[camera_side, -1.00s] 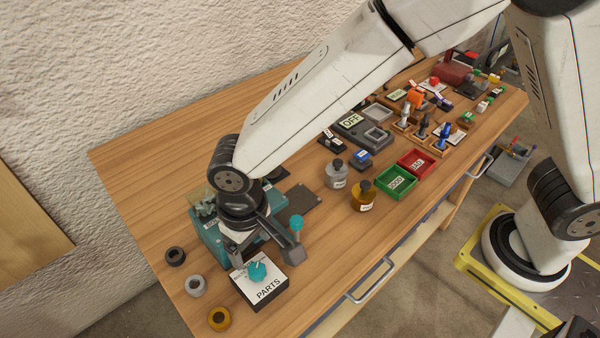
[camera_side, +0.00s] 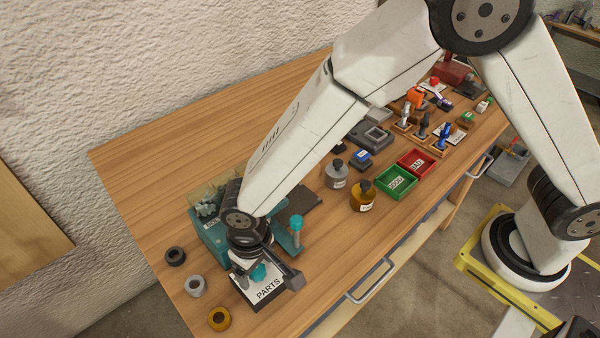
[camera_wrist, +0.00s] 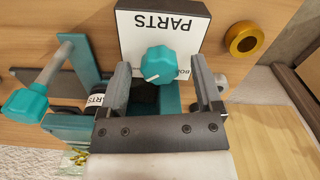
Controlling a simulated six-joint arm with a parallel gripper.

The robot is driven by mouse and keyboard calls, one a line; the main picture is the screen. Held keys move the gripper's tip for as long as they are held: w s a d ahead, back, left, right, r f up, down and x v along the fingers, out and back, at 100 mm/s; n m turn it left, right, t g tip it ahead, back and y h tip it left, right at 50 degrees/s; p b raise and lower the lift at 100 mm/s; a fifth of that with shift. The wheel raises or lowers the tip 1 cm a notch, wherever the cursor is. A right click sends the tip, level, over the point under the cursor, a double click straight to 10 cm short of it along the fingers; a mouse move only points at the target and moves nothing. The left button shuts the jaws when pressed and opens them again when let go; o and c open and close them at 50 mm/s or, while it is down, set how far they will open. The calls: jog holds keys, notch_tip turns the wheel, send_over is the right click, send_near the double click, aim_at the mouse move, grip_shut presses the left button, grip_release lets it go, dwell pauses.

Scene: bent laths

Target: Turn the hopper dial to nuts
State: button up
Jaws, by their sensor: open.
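The hopper dial is a teal knob (camera_wrist: 162,66) with a white pointer line, on a white-topped box marked PARTS (camera_wrist: 185,22). In the wrist view the pointer aims to the lower left; the small lettering there is mostly hidden. The knob also shows in the side view (camera_side: 259,273), just under my gripper, with the PARTS box (camera_side: 268,292) around it. My gripper (camera_wrist: 160,78) is open, with one finger on each side of the knob and a gap to both. I cannot tell how far above the box the fingertips are.
The teal hopper machine (camera_side: 210,232) with a teal-topped lever (camera_side: 296,223) stands beside the dial box. A brass ring (camera_side: 219,318), a grey ring (camera_side: 195,286) and a dark ring (camera_side: 175,256) lie at the table's left end. Bottles and a green tray (camera_side: 396,182) are to the right.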

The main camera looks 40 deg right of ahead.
grip_shut()
jog(key=shift+n, duration=0.4)
jog(key=n, duration=0.9)
dwell(0.4)
dwell(0.4)
grip_release()
